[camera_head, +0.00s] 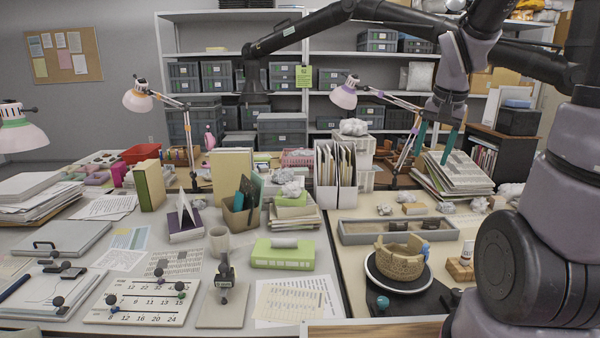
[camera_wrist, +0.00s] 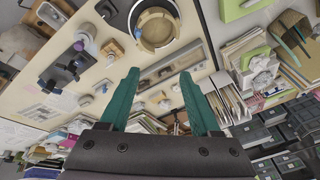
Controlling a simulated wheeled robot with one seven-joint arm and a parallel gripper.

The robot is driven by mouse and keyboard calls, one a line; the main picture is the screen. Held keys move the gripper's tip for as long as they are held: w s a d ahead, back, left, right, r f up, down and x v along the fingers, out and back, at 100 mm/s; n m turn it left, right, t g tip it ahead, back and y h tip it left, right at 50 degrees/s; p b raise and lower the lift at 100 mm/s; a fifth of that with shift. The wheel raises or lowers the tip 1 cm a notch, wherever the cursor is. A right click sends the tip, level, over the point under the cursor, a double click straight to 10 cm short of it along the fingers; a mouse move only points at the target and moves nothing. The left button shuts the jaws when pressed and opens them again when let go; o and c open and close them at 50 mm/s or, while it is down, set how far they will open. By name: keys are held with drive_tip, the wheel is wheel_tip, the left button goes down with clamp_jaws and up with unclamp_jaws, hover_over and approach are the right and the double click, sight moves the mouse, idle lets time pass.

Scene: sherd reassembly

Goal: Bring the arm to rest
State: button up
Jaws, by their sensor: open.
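My gripper (camera_head: 435,143) is raised at the back right in the head view, above the far part of the right table. Its two teal fingers point down, stand apart and have nothing between them. They also show apart and empty in the wrist view (camera_wrist: 159,80). A tan, broken-rimmed pot (camera_head: 400,262) stands on a dark round plate with a white rim (camera_head: 371,277) on the right table, well in front of and below my gripper. A small blue piece (camera_head: 425,249) shows at the pot's right side. The pot also shows at the top of the wrist view (camera_wrist: 155,25).
A long grey tray (camera_head: 352,235) lies behind the pot. A paper stack (camera_head: 458,174) stands near my gripper's right, and a desk lamp (camera_head: 344,95) to its left. File holders (camera_head: 335,177) stand between the tables. Shelves with grey bins (camera_head: 280,135) line the back.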

drive_tip(key=s+a+r+n+t+y, duration=0.1)
drive_tip(key=s+a+r, duration=0.2)
drive_tip(key=s+r, duration=0.2)
drive_tip(key=s+a+r+n+t+y, duration=0.1)
drive_tip(key=s+a+r+t, duration=0.1)
drive_tip(key=s+r, duration=0.4)
drive_tip(key=shift+s+a+n+t, duration=0.35)
drive_tip(key=shift+s+a, duration=0.5)
drive_tip(key=shift+s, duration=0.3)
